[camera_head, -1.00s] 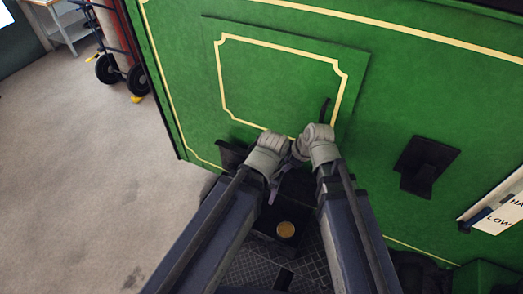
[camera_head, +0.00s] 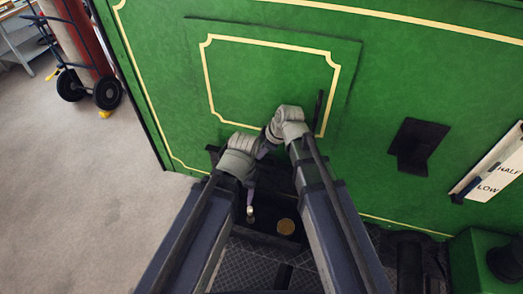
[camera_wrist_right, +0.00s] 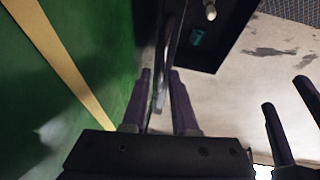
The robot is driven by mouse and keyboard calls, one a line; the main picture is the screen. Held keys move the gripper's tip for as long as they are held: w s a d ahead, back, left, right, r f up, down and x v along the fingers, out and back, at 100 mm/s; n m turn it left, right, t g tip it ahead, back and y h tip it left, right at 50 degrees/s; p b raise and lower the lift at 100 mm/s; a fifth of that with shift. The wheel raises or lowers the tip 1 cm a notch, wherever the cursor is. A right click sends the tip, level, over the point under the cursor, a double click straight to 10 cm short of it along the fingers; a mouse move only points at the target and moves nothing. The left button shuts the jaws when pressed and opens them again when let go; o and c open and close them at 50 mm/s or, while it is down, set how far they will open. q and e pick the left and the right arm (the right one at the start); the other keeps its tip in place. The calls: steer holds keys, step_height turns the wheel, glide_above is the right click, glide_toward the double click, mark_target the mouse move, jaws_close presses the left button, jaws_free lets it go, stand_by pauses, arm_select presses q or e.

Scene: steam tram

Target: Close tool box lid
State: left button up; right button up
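The green panel with cream lining (camera_head: 270,80), which I take for the tool box lid, lies against the green wall. A dark upright handle (camera_head: 319,108) is at its right edge. My right gripper shows in the right wrist view (camera_wrist_right: 160,75); its two purple fingers stand apart on either side of a thin grey bar (camera_wrist_right: 163,92). Whether they touch it is unclear. In the head view its fingertips are mostly hidden by the wrists, in front of the panel's lower edge. My left gripper (camera_wrist_right: 288,92) has its fingers apart and empty at the right of the wrist view.
A dark open box (camera_head: 270,238) with a gold disc (camera_head: 286,227) lies below my wrists. A dark bracket (camera_head: 417,147) and a HALF/LOW plate (camera_head: 495,175) are on the wall at right. A hand truck (camera_head: 90,88) stands far left; the floor (camera_head: 80,190) there is clear.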

steer(key=shift+d, duration=0.1)
jaws_close()
stand_by(1.0)
